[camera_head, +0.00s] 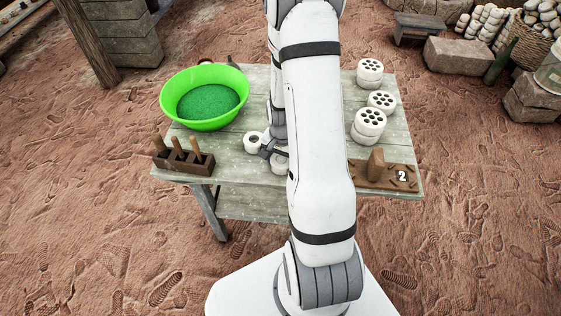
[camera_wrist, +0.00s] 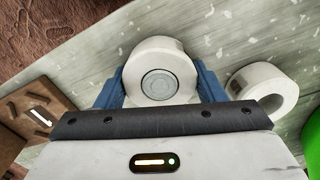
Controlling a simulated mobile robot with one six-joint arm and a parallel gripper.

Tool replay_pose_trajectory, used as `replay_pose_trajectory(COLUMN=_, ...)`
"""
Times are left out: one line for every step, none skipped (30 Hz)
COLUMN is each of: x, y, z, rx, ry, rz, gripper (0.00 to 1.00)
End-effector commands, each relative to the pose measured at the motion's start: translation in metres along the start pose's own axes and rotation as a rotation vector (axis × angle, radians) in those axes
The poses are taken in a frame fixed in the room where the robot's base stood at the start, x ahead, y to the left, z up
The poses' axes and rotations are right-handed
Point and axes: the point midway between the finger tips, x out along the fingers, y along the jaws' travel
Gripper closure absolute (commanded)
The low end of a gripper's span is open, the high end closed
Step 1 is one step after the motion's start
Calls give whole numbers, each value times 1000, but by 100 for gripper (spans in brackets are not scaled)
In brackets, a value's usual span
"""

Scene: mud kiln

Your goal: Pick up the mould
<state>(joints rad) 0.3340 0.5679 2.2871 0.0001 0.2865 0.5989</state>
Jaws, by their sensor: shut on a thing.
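The mould, a white round piece with a grey disc in its middle, sits between the two blue fingers of my gripper (camera_wrist: 160,85) in the wrist view (camera_wrist: 162,55). The fingers are shut on its sides. In the head view the mould (camera_head: 279,164) is partly hidden behind my arm, low over the table top, with my gripper (camera_head: 270,151) at it. I cannot tell whether it touches the table. A white hollow ring (camera_head: 253,142) stands close beside it on the left, apart from the fingers. The ring also shows at the right of the wrist view (camera_wrist: 262,90).
The worn wooden table (camera_head: 240,163) holds a green bowl (camera_head: 204,97) of green material, a wooden rack of handled tools (camera_head: 183,157), several white discs with dark holes (camera_head: 370,122) and a brown board marked 2 (camera_head: 371,174). The table's front edge is near.

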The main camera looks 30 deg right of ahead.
Motion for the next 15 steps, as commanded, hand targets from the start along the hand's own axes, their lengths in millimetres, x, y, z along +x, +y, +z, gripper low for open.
replay_pose_trajectory(x=-1, y=0, z=0, rx=0, ry=1, rz=-1, gripper=66)
replay_pose_trajectory(x=-2, y=0, z=0, rx=0, ry=1, rz=-1, gripper=66)
replay_pose_trajectory(x=-5, y=0, z=0, rx=0, ry=2, rz=-1, gripper=66)
replay_pose_trajectory(x=-8, y=-1, z=-1, rx=0, ry=3, rz=-2, gripper=66)
replay_pose_trajectory(x=-12, y=-1, z=-1, rx=0, ry=4, rz=-3, gripper=66)
replay_pose_trajectory(x=-17, y=-1, z=-1, rx=0, ry=4, rz=-3, gripper=66)
replay_pose_trajectory(x=-22, y=-1, z=-1, rx=0, ry=4, rz=-3, gripper=66)
replay_pose_trajectory(x=-27, y=-1, z=-1, rx=-1, ry=5, rz=-4, gripper=66)
replay_pose_trajectory(x=-35, y=-1, z=-1, rx=-1, ry=5, rz=-3, gripper=66)
replay_pose_trajectory(x=-40, y=-1, z=-1, rx=-1, ry=6, rz=-4, gripper=66)
replay_pose_trajectory(x=-46, y=-1, z=-1, rx=-1, ry=5, rz=-3, gripper=66)
replay_pose_trajectory(x=-54, y=-1, z=-1, rx=-1, ry=6, rz=-4, gripper=66)
replay_pose_trajectory(x=-59, y=-1, z=-1, rx=-1, ry=5, rz=-3, gripper=66)
replay_pose_trajectory(x=-65, y=-1, z=-1, rx=-1, ry=6, rz=-4, gripper=66)
replay_pose_trajectory(x=-72, y=-1, z=-1, rx=-1, ry=4, rz=-3, gripper=66)
